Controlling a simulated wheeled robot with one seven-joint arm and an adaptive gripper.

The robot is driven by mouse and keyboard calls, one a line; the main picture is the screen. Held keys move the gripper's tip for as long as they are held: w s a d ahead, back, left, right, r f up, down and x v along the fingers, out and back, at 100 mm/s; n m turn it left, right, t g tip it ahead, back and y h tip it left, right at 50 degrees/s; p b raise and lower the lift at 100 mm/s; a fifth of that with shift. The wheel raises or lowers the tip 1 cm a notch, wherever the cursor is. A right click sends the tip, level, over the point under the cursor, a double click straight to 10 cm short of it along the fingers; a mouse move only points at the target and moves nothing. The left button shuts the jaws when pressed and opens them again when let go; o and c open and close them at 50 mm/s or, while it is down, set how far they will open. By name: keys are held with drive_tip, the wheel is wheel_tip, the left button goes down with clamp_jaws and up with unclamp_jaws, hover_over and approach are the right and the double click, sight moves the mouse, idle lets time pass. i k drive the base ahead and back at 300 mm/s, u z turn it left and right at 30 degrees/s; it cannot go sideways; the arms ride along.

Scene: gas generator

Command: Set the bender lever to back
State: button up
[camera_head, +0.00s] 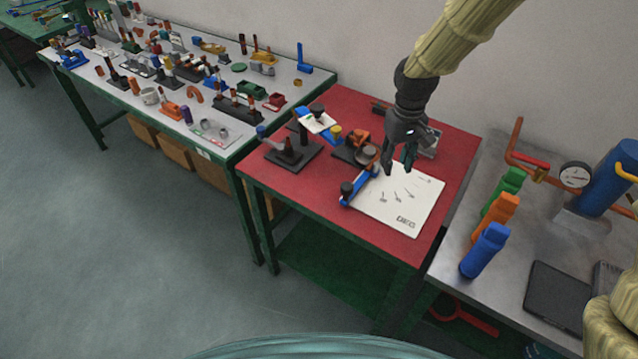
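The bender seems to be the device on the red table, with a dark base, an orange block (358,138) and a grey round part (368,154). A blue lever (360,186) with a dark knob (347,188) at its near-left end extends from it toward the table's front, beside a white board. My gripper (399,167) points down just right of the grey round part, over the far part of the board. Its two dark fingers are apart with nothing seen between them. I cannot tell its exact height, and no contact with the lever shows.
A dark stand (291,154) with a grey lever and a blue-and-white device (316,122) stand left of the bender. At right, a metal table holds blue, orange and green blocks (485,250) and a gauge (575,175).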

sight(348, 189)
drive_tip(key=u, duration=2.7)
drive_tip(key=i, duration=0.4)
drive_tip(key=z, duration=2.7)
